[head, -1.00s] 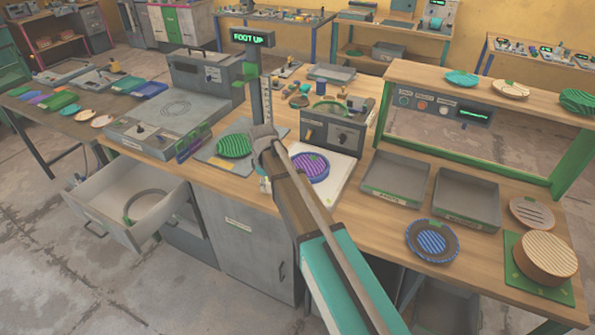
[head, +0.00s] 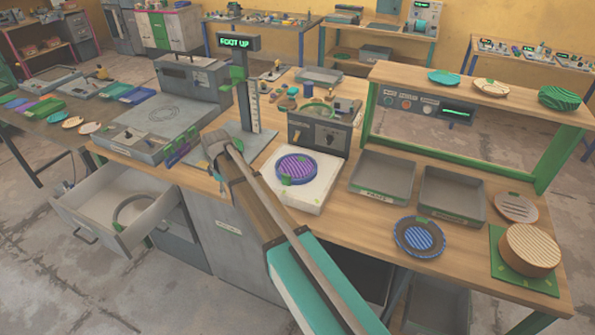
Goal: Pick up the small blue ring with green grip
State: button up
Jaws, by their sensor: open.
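A blue ring with a green grip (head: 287,181) lies around or under a purple striped disc (head: 296,167) on a white block (head: 306,202) at the middle of the bench. A darker ring (head: 398,238) with a small green part surrounds a blue striped disc (head: 420,236) at the right front. My gripper (head: 218,172) is at the far end of my arm, left of the white block and apart from it. It is open; its fingertips are small and partly hidden by the arm, and I see nothing held.
A measuring post (head: 250,90) reading "FOOT UP" stands behind my gripper. A grey box machine (head: 322,133) is behind the white block. Two grey trays (head: 385,180) lie to its right. An open drawer (head: 125,205) holding a large grey ring juts out at left.

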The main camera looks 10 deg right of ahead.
jog(key=shift+d, duration=0.1)
notch_tip(320, 180, up, 13)
jog(key=m+p, duration=0.3)
jog(key=p, duration=1)
send_over(285, 174)
jog(key=shift+d+f, duration=0.1)
jog(key=shift+f, duration=0.1)
notch_tip(285, 174, down, 9)
jog(key=b, duration=0.9)
jog(key=shift+r, duration=0.2)
jog(key=shift+f, duration=0.15)
